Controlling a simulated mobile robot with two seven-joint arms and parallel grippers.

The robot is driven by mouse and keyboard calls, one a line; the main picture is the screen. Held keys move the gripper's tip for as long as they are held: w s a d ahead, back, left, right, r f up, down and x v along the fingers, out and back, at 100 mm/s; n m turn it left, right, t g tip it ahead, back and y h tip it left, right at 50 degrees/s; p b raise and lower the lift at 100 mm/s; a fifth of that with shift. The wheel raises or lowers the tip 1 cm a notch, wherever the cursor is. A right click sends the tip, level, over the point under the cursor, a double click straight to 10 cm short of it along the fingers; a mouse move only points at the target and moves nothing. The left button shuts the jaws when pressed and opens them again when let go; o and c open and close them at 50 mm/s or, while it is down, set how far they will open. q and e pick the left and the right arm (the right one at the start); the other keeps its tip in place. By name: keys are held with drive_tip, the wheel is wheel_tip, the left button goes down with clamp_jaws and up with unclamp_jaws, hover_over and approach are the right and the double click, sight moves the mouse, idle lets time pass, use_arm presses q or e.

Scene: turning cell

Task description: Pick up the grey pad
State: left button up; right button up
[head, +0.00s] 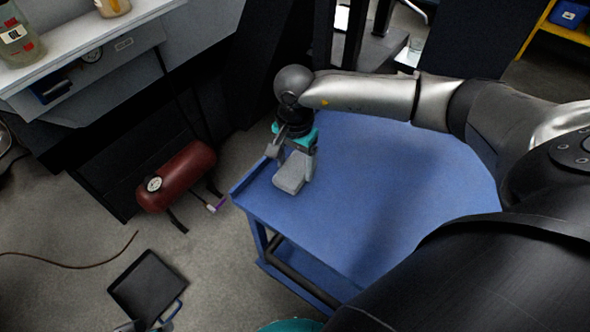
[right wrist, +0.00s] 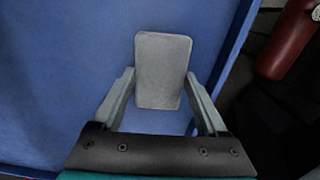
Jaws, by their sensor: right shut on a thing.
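The grey pad (head: 290,177) is a flat block with rounded corners at the left end of the blue table top (head: 390,180). In the right wrist view the pad (right wrist: 163,70) shows between the two grey fingers, whose tips meet its long sides. My right gripper (head: 293,163), with a teal band, points down over the table and is shut on the pad. I cannot tell whether the pad touches the table.
The table has a raised rim (head: 252,178) at its left. A red tank (head: 177,176) stands on the floor to the left, near a black pan (head: 147,287). A bench (head: 95,45) with bottles is at upper left. The table's middle is clear.

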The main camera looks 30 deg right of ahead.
sight(295, 168)
drive_tip(key=shift+r, duration=0.1)
